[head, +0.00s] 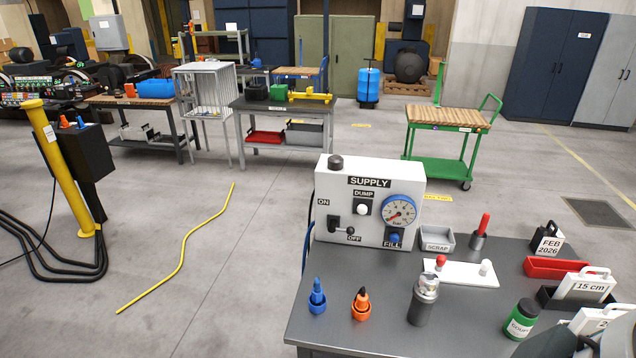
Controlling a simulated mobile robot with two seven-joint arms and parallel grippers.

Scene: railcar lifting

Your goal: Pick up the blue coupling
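The blue coupling (317,298) stands upright on the dark grey bench top (450,330), near its front left corner. It has a wide blue base ring and a narrower pointed top. An orange coupling (361,305) of similar shape stands just to its right, apart from it. Neither of my grippers shows in the head view, and nothing touches the blue coupling. A dark rounded shape at the bottom right edge may be part of my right arm, but no fingers are visible there.
Behind the couplings stands the white SUPPLY box (340,210) with a gauge (400,210).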

